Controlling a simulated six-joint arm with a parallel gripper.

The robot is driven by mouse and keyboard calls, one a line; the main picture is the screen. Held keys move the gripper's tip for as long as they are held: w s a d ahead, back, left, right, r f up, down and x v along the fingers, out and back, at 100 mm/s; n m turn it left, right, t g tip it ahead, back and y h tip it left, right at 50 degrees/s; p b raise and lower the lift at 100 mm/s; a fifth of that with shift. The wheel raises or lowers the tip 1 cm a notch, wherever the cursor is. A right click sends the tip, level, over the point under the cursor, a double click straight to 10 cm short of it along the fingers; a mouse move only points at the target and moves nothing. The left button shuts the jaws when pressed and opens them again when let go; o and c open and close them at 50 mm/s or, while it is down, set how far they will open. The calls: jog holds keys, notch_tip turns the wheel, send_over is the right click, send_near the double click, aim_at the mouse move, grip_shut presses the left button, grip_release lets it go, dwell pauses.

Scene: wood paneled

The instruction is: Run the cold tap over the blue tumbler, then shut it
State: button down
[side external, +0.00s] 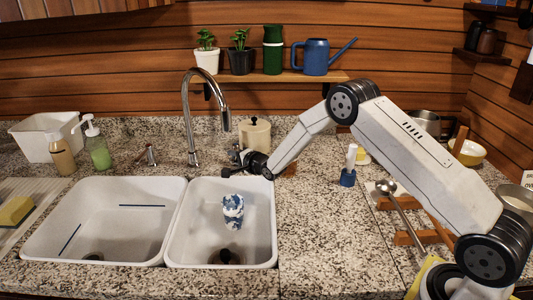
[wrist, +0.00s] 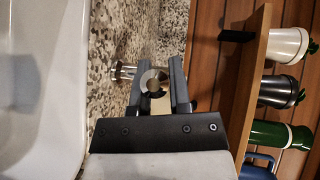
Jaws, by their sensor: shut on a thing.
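The blue tumbler (side external: 232,211), patterned blue and white, is in the right basin (side external: 268,230), below the spout's outlet. The chrome tap spout (side external: 186,110) arches over this basin; I see no water stream. My gripper (side external: 240,158) is behind the right basin at the right-hand tap handle, right of the spout's base. In the wrist view, my gripper (wrist: 156,92) has a finger on each side of a round chrome part (wrist: 153,81) of this tap and is shut on it. A chrome stub (wrist: 122,72) shows just left of the fingers. Another chrome tap handle (side external: 150,154) stands left of the spout.
A cream canister (side external: 257,134) stands close behind my gripper. The wooden shelf (side external: 270,77) above carries two plants, a green flask and a blue watering can (side external: 315,57). Two soap bottles (side external: 97,150) stand behind the left basin (side external: 100,222).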

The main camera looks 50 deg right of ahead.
jog(key=shift+d+y, duration=0.15)
jog(key=shift+y, duration=0.15)
jog(key=shift+s+d+r+n+g+y, duration=0.15)
jog(key=shift+s+d+n+y, duration=0.15)
jog(key=shift+n+y, duration=0.5)
jog(key=shift+s+d+f+n+g+y, duration=0.1)
jog(key=shift+s+d+n+g+y, duration=0.1)
jog(key=shift+d+n+y, duration=0.4)
jog(key=shift+s+d+r+n+g+y, duration=0.1)
jog(key=shift+s+d+n+g+y, duration=0.1)
jog(key=shift+n+y, duration=0.7)
jog(key=c, duration=0.6)
grip_release()
jog(key=shift+s, duration=0.2)
jog(key=shift+v, duration=3.75)
